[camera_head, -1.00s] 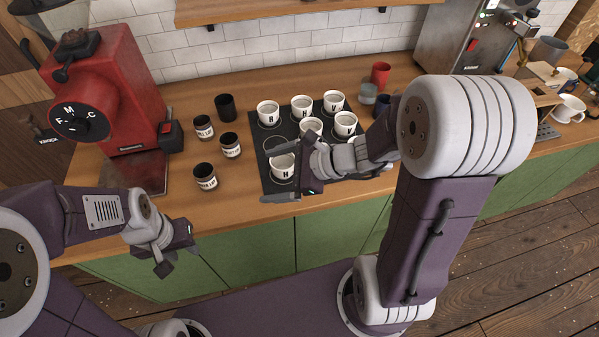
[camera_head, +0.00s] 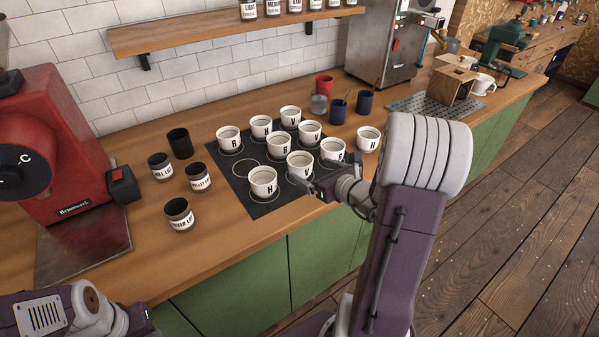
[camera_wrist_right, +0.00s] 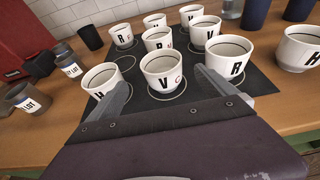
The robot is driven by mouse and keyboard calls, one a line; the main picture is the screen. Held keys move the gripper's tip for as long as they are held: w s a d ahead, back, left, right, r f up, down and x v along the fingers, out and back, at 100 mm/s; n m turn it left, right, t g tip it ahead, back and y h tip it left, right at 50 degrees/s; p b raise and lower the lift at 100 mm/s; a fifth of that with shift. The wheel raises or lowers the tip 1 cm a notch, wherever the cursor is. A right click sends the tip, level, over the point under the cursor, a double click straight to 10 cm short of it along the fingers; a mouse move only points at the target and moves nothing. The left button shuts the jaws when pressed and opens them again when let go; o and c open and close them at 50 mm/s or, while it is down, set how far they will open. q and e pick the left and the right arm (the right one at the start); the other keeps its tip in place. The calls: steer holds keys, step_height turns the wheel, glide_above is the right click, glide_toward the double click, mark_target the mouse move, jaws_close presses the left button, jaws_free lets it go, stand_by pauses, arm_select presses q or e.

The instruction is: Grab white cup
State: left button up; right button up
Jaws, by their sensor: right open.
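Several white cups marked R, H or V stand upright on a black mat (camera_head: 239,167). In the right wrist view, a white V cup (camera_wrist_right: 163,73) stands ahead, between the spread fingers of my right gripper (camera_wrist_right: 162,85). The fingers are open and empty; I cannot tell whether they touch it. In the head view my right gripper (camera_head: 313,184) is at the mat's front edge, beside that V cup (camera_head: 299,165) and the front H cup (camera_head: 263,182). A white R cup (camera_head: 333,149) is just behind my wrist. My left gripper is mostly cut off at the bottom left; its fingers are hidden.
Dark labelled tins (camera_head: 180,214) stand left of the mat, before a red grinder (camera_head: 60,150). One white H cup (camera_head: 368,138) stands right of the mat. Blue cups (camera_head: 364,102) and a red cup (camera_head: 324,86) stand behind.

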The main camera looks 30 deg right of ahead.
mark_target(307, 167)
steer(key=x, duration=0.2)
steer(key=shift+w+a+f, duration=0.1)
steer(key=shift+w+a, duration=0.1)
steer(key=shift+w, duration=0.15)
steer(key=shift+w+d+f, duration=0.2)
steer(key=shift+w+d, duration=0.05)
steer(key=shift+w, duration=0.1)
steer(key=x, duration=0.5)
steer(key=shift+d, duration=0.1)
steer(key=shift+s+r, duration=0.1)
steer(key=shift+c, duration=1.2)
steer(key=c, duration=1.4)
steer(key=shift+r, duration=0.1)
